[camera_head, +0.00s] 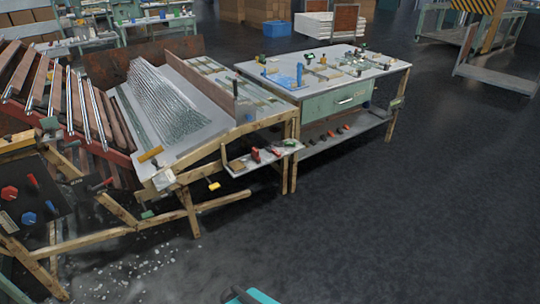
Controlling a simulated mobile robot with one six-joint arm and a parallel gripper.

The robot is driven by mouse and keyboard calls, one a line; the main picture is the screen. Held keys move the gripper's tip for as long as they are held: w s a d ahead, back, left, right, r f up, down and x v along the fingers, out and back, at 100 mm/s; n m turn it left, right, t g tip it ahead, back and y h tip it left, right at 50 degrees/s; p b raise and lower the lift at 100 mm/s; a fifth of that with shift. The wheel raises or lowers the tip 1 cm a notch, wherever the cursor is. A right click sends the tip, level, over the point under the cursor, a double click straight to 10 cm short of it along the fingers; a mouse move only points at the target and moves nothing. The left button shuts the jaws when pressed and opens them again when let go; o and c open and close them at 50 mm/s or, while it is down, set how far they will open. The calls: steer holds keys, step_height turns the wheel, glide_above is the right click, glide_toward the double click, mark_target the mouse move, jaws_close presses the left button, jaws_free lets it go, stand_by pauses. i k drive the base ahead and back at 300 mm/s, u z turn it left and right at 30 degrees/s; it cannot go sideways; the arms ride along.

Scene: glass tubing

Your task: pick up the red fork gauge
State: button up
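I cannot tell for sure which thing is the red fork gauge. Small red items lie on the narrow side shelf (240,166) at the front of the glass tubing rack; one red item (255,155) is near the shelf's middle, with a dark item beside it. On the black board (50,205) at the left are a red hexagonal piece (9,193) and a red-handled item (33,181). Their shapes are too small to make out. My gripper is not in view; only a teal and black part, perhaps my own body, shows at the bottom edge.
The sloped rack (200,125) holds a stack of glass tubes (165,100). A workbench (335,80) with a green drawer and tools stands to its right. Wooden legs and beams stick out at the lower left. White fragments lie on the floor there. The dark floor (420,220) at right is clear.

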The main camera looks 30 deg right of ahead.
mark_target(272, 150)
steer(key=z, duration=0.05)
steer(key=i, duration=1)
steer(key=u, duration=0.15)
steer(key=k, duration=0.95)
steer(key=z, duration=0.15)
steer(key=i, duration=0.55)
